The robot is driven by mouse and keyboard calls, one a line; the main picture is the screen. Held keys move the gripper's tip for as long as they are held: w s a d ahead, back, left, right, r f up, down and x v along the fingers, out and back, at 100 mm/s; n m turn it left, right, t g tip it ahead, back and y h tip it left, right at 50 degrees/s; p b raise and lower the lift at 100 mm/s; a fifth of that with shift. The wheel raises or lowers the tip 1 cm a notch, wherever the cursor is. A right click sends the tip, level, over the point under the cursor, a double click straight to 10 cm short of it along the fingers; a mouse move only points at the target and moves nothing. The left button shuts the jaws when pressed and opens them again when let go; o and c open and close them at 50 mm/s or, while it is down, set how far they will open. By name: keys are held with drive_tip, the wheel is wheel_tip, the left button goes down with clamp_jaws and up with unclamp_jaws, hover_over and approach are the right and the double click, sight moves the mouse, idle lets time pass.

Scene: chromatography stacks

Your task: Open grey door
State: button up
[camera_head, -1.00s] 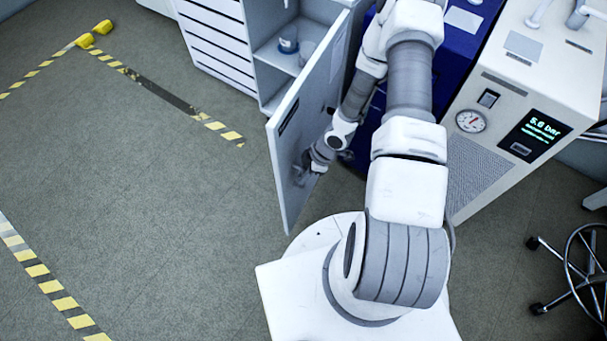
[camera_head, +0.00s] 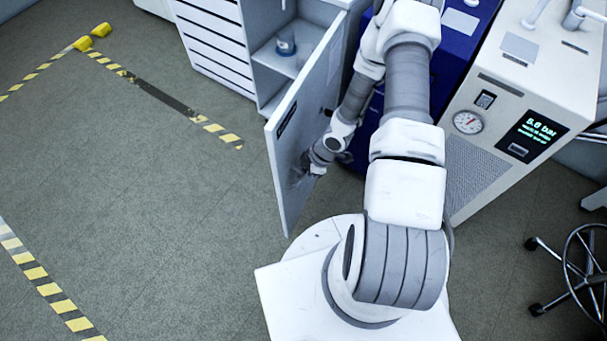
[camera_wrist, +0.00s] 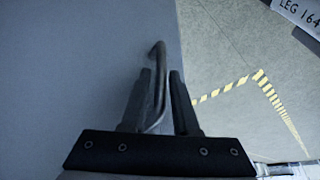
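The grey door (camera_head: 310,107) stands swung well out from the cabinet, and the shelf inside shows behind it. In the wrist view the door (camera_wrist: 70,70) fills the left side as a plain grey panel. The metal door handle (camera_wrist: 160,78) rises between the two dark fingers of my gripper (camera_wrist: 163,82). The handle lies close along the left finger, and a narrow gap seems to show towards the right finger. I cannot tell how tightly the fingers hold it. In the head view my gripper (camera_head: 303,170) is at the door's near face, small and dark.
A blue unit (camera_head: 465,40) and a beige machine with a gauge (camera_head: 500,130) stand on the right. Open floor (camera_head: 150,220) with yellow-black tape lies left of the door.

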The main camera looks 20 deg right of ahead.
drive_tip(key=p+v, duration=1)
drive_tip(key=v, duration=0.7)
drive_tip(key=shift+d+r, duration=0.15)
drive_tip(key=shift+d, duration=0.05)
